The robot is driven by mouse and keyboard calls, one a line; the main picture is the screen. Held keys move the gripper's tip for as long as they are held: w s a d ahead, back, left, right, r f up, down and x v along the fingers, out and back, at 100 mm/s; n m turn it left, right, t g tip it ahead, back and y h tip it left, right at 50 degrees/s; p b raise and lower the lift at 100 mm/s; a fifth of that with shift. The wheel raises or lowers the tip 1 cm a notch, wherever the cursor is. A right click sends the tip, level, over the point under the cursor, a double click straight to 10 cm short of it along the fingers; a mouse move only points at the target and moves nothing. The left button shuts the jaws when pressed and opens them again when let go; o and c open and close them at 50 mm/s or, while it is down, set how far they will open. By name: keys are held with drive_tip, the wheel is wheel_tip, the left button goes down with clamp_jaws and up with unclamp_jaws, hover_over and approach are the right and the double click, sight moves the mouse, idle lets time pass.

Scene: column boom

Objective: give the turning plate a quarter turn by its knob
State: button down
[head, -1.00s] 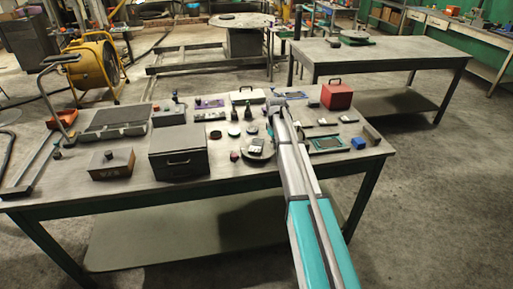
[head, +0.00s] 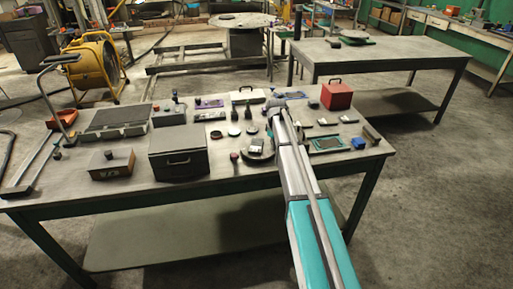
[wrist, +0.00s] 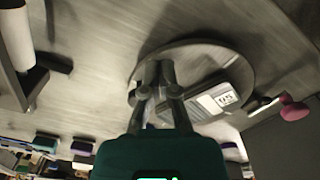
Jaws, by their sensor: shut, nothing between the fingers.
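The turning plate (head: 268,156) is a round grey disc on the near part of the bench, partly hidden behind my arm in the head view. In the wrist view the plate (wrist: 196,47) carries a grey block (wrist: 215,101) with a white label. My gripper (wrist: 159,68) is shut and empty, its fingertips over the plate beside the block; I cannot tell whether they touch the plate. A reddish knob (wrist: 293,108) shows by the plate's rim, on the far side of the block from my fingers. It also shows in the head view (head: 235,156).
A dark grey box (head: 177,158) stands left of the plate. Small dark round items (head: 216,134) lie behind it. A green-edged tray (head: 327,143) and a blue block (head: 358,143) lie to the right, and a red case (head: 337,95) stands at the back.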

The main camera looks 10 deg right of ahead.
wheel_tip(320, 180, up, 9)
drive_tip(key=p, duration=0.9)
idle(0.4)
idle(0.4)
drive_tip(key=s+a+m, duration=0.2)
drive_tip(key=s+a, duration=0.1)
drive_tip(key=s, duration=0.7)
drive_tip(key=s+a+m, duration=0.2)
drive_tip(key=s+a, duration=0.1)
drive_tip(key=s, duration=0.8)
drive_tip(key=s+a+m, duration=0.2)
drive_tip(key=s+a, duration=0.2)
drive_tip(key=s, duration=0.6)
drive_tip(key=shift+s, duration=0.4)
